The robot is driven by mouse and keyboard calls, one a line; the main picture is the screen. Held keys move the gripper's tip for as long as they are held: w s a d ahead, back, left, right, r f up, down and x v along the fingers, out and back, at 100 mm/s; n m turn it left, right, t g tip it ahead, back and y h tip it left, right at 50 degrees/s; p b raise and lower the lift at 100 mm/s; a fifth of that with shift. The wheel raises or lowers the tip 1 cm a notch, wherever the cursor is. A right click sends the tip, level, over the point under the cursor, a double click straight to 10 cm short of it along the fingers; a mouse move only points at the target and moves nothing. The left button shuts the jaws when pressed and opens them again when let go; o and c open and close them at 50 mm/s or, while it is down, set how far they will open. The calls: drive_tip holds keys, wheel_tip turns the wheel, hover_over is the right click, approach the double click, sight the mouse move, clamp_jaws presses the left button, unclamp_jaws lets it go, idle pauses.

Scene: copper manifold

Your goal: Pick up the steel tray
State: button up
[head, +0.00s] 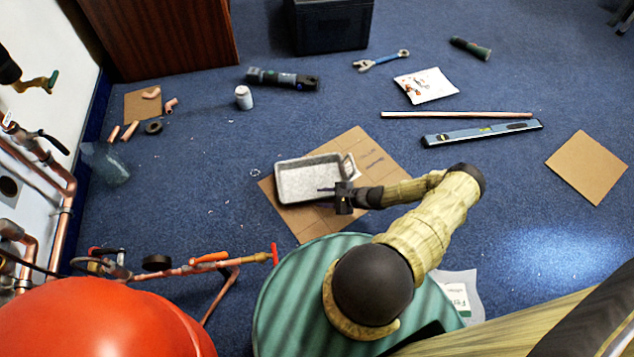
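The steel tray (282,186) is a shallow, light grey rectangular pan in the middle of the head view. It lies on a brown cardboard sheet (305,227) on the floor, and it looks empty. My gripper (328,190) comes in from the right, at the tray's near right corner. Its dark fingers point left and overlap the tray's right part in the picture. I cannot tell whether they touch the rim or hover above it, nor how wide they are apart. My gripper hides part of that corner.
A green ribbed round surface (290,290) and a red rounded object (100,320) fill the front. Copper pipes (65,215) line the left wall. Carpet left of the tray is mostly clear.

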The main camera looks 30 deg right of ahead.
drive_tip(key=shift+b+x, duration=0.3)
drive_tip(key=shift+x, duration=0.75)
clamp_jaws()
